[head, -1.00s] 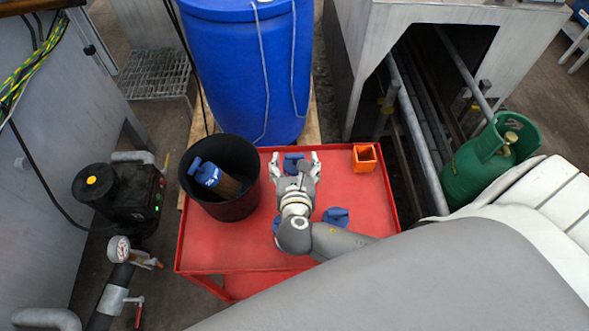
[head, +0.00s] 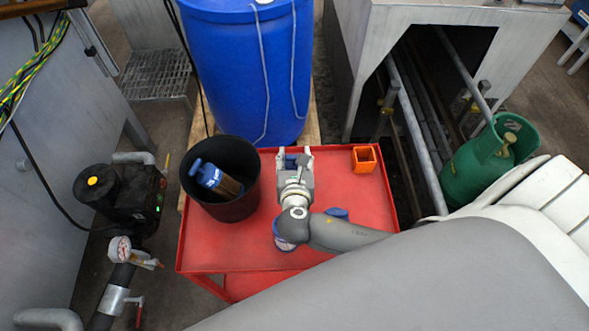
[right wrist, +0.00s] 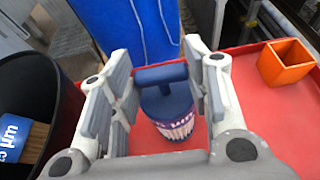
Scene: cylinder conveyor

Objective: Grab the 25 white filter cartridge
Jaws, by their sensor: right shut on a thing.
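A filter cartridge with a blue T-shaped handle, a dark blue cap and a white pleated body (right wrist: 177,127) stands in the right wrist view; its label is too small to read. In the head view only bits of its blue top (head: 291,160) show between the fingers. My right gripper (head: 296,154) is shut on this cartridge by its handle; its fingers flank the handle in the right wrist view (right wrist: 160,66). Two more blue-topped things, one at the right (head: 337,213) and one at the left (head: 284,243), are partly hidden by my right arm. My left gripper is out of view.
A black bin (head: 225,208) on the red cart (head: 215,250) holds a blue-topped cartridge with a brown body (head: 220,180). An orange square container (head: 364,159) stands at the cart's back right. A blue barrel (head: 250,70) is behind. The cart's front left is clear.

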